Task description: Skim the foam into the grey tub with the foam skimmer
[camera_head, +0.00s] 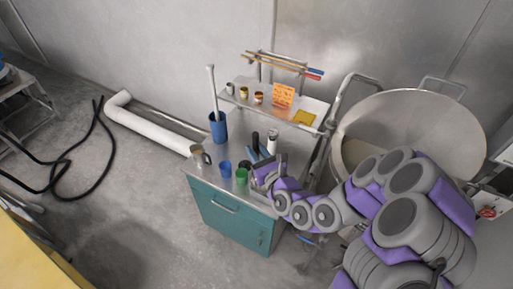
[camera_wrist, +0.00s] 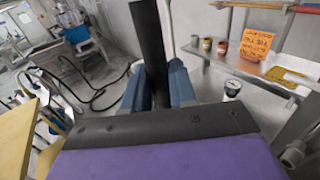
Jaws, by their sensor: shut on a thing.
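My gripper (camera_head: 258,155) is above the teal cabinet's worktop, with its blue fingers closed on a black upright handle (camera_head: 255,142). In the wrist view the black handle (camera_wrist: 147,45) stands between the two blue fingers of my gripper (camera_wrist: 160,85). The handle's lower end is hidden, so I cannot tell whether it belongs to the foam skimmer. A large round steel vat (camera_head: 450,106) stands at the right, with a beige surface inside, partly hidden by my arm. I cannot pick out the grey tub or foam for certain.
The teal cabinet (camera_head: 228,222) carries a tall blue container (camera_head: 218,130) with a white rod, a blue cup (camera_head: 225,169), a green cup (camera_head: 241,177) and a small pot (camera_head: 197,151). A shelf (camera_head: 300,108) behind holds small tins and an orange sign (camera_head: 284,95).

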